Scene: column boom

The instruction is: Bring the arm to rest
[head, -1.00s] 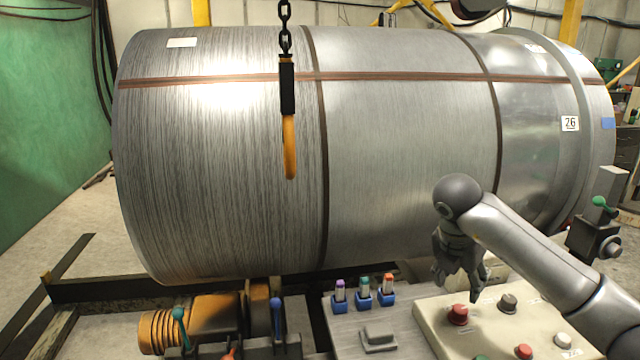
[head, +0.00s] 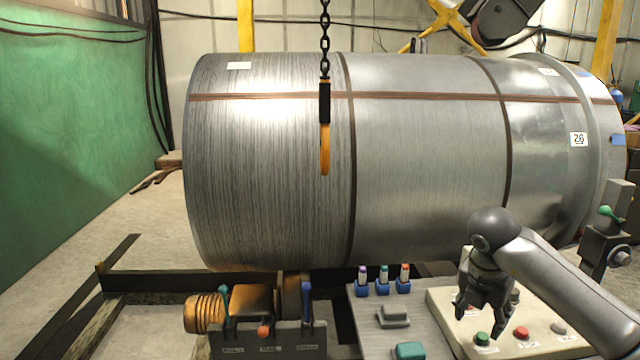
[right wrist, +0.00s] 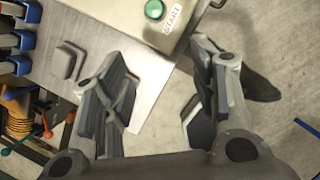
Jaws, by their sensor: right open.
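My right arm comes in from the lower right of the head view. Its right gripper (head: 485,318) points down over the beige control box (head: 441,306) and is open and empty. In the right wrist view the open fingers (right wrist: 160,120) stand wide apart with only the floor and the panel edge between them. The green START button (right wrist: 155,10) lies beyond the fingertips, apart from them. In the head view the green button (head: 483,339) shows close to the fingertips. My left arm is not in view.
A large steel cylinder (head: 430,170) fills the middle. A hook (head: 324,140) hangs on a chain before it. Levers (head: 265,332) stand at the lower left. Several small blue-based switches (head: 383,288) and a grey handle (head: 393,316) sit on the panel. A valve lever (head: 606,213) stands right.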

